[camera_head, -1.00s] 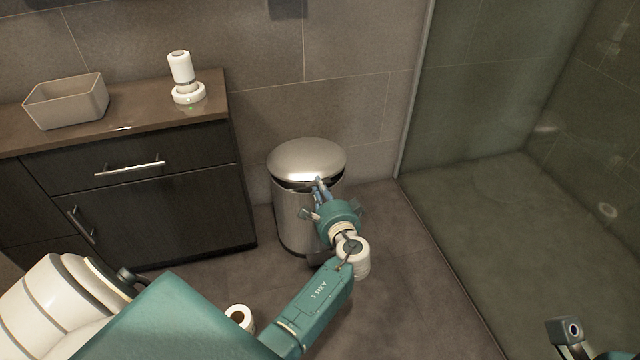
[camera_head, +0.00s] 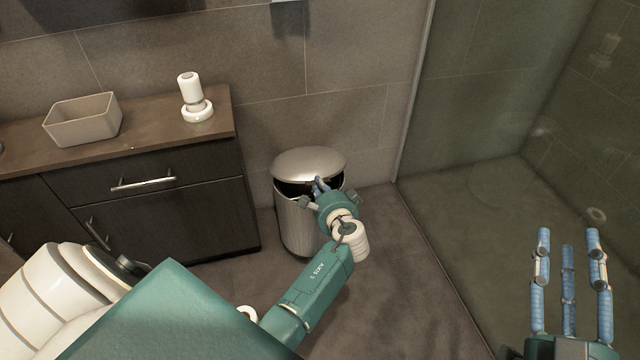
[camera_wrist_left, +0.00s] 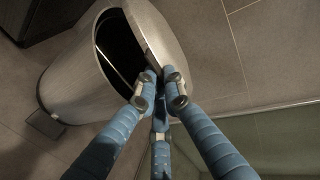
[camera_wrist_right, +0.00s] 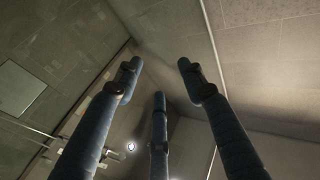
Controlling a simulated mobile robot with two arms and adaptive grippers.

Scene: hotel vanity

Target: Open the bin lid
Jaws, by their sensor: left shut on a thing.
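The bin (camera_head: 296,222) is a metal cylinder standing on the floor by the wall, right of the cabinet. Its domed lid (camera_head: 308,162) is tilted partly up, with a dark gap showing below its front edge. My left gripper (camera_head: 320,187) is at the lid's front edge. In the left wrist view, its blue fingers (camera_wrist_left: 160,85) are closed on the rim of the lid (camera_wrist_left: 152,22), and the dark opening of the bin shows beside them. My right gripper (camera_head: 568,245) is raised at the lower right with its fingers spread and empty, also in the right wrist view (camera_wrist_right: 158,85).
A dark cabinet (camera_head: 165,205) with a brown top stands left of the bin. On it are a beige open box (camera_head: 84,122) and a white dispenser (camera_head: 193,100). A glass shower panel (camera_head: 450,120) stands to the right. The floor (camera_head: 385,260) right of the bin is clear.

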